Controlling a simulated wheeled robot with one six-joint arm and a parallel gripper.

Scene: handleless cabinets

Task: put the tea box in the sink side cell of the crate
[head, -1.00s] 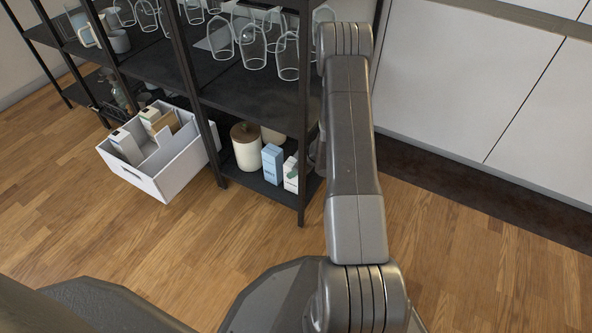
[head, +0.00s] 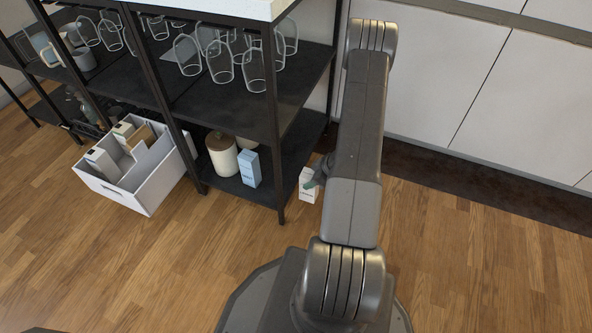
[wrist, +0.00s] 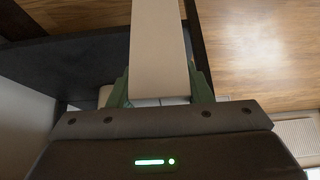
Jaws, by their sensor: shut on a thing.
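The tea box (head: 308,186), a small white carton with a label too small to read, is in my gripper (head: 317,180), just right of the black shelf's front corner post. In the wrist view, its pale side (wrist: 159,50) stands between the two green fingers of my gripper (wrist: 160,92), which is shut on it. The white crate (head: 160,188) stands at the left, at the lower shelf's front. It has inner dividers. White cartons (head: 103,163) and a brown item (head: 141,136) are in its left and back parts; its right front part looks empty.
A blue carton (head: 249,168) and a cream canister with a wooden lid (head: 222,155) stand on the lower shelf. A black post (head: 281,190) is between them and my gripper. Glasses (head: 220,62) stand above. The wooden floor in front is clear.

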